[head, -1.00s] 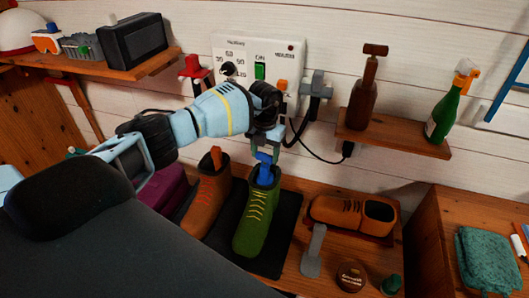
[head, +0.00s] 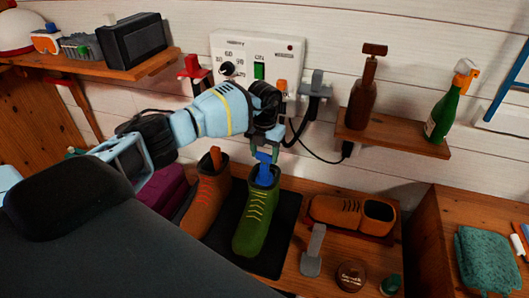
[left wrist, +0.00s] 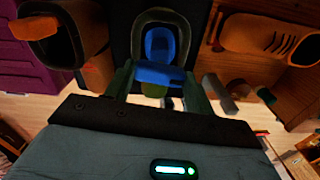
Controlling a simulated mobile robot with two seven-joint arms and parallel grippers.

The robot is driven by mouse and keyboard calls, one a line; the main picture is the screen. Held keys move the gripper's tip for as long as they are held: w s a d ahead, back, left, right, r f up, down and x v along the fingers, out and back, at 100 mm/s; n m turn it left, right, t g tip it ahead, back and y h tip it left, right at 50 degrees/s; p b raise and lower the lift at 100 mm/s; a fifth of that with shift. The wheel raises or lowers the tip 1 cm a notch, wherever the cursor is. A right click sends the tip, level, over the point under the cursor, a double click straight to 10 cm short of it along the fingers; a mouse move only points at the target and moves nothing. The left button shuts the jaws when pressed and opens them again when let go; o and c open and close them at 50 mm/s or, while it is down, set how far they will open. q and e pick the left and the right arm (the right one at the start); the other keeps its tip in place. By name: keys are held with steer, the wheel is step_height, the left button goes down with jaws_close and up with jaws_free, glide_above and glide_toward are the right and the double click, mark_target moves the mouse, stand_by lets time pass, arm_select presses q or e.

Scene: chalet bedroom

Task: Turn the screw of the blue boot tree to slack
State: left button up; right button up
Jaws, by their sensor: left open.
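The blue boot tree (head: 264,172) stands in the green boot (head: 257,215), which is upright on a dark mat. My left gripper (head: 266,146) points down just above the top of the blue boot tree. In the left wrist view, its two fingers (left wrist: 157,88) are apart, one on each side of the blue boot tree (left wrist: 160,62). I cannot tell whether a finger touches it. The screw itself is not clearly seen. The right gripper is not in view.
A brown boot (head: 208,190) with an orange boot tree stands left of the green one. A brown shoe (head: 350,212) lies to the right. A wall panel (head: 258,58) with switches is behind my arm. A grey brush-like object (head: 313,250) and tins stand in front right.

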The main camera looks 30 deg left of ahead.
mark_target(265, 154)
arm_select(q)
steer(key=o, duration=1)
steer(key=shift+r, duration=0.15)
steer(key=shift+r, duration=3.8)
